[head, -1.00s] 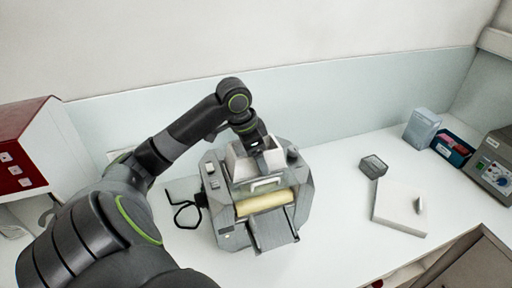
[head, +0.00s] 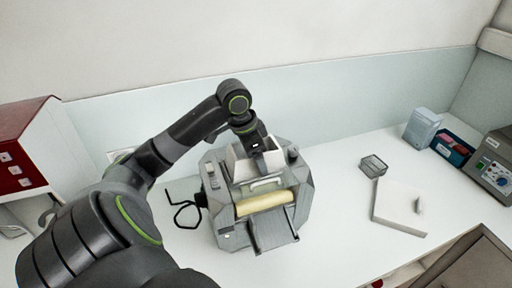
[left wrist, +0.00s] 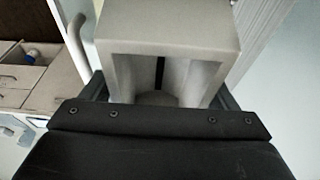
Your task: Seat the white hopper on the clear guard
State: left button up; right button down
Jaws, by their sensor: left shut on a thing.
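The white hopper (head: 238,163) is at the top of the grey mill (head: 217,207) in the head view, partly hidden by my left gripper (head: 258,155). In the left wrist view the hopper (left wrist: 170,45) fills the upper middle, between the fingers of my left gripper (left wrist: 162,92), which is shut on it. The clear guard (head: 264,184) is at the front of the mill, just below the hopper and above a yellowish roller (head: 265,202). I cannot tell whether the hopper touches the guard. My right gripper is not in view.
A black cable (head: 184,213) lies left of the mill. To the right are a small grey box (head: 373,166) and a white board (head: 400,208). Farther right stand a blue-grey carton (head: 421,128) and a control box (head: 492,165). The white table is clear in between.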

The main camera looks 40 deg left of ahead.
pick_arm(q)
jog(key=shift+f, duration=0.1)
jog(key=o, duration=1)
jog(key=b+v, duration=0.3)
jog(key=v, duration=1.4)
jog(key=shift+s+b, duration=0.15)
jog(key=shift+b, duration=0.2)
